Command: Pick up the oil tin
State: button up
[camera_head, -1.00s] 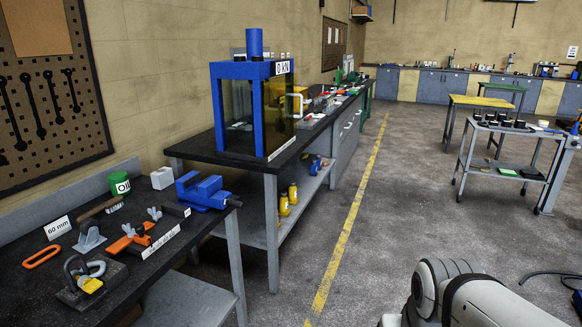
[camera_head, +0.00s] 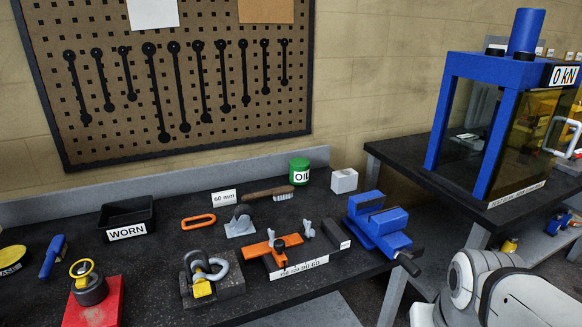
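The oil tin (camera_head: 299,171) is a small green cylinder with a white label reading OIL. It stands upright at the back of the dark workbench, near the low grey backboard. A wire brush with a wooden handle lies just left of it, and a white block stands to its right. A white and grey part of my arm shows at the lower right, in front of the bench. My gripper is not in view.
A blue vice (camera_head: 377,222) sits at the bench's right end. An orange clamp fixture (camera_head: 273,246), a shackle block (camera_head: 208,277) and a black WORN bin (camera_head: 127,218) stand on the bench. A blue press (camera_head: 497,110) stands on the bench to the right.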

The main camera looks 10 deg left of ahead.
aim_at(299, 167)
jog(key=u, duration=0.65)
jog(key=i, duration=0.95)
jog(key=u, duration=0.4)
jog(key=k, duration=0.9)
jog(key=u, duration=0.1)
jog(key=i, duration=0.9)
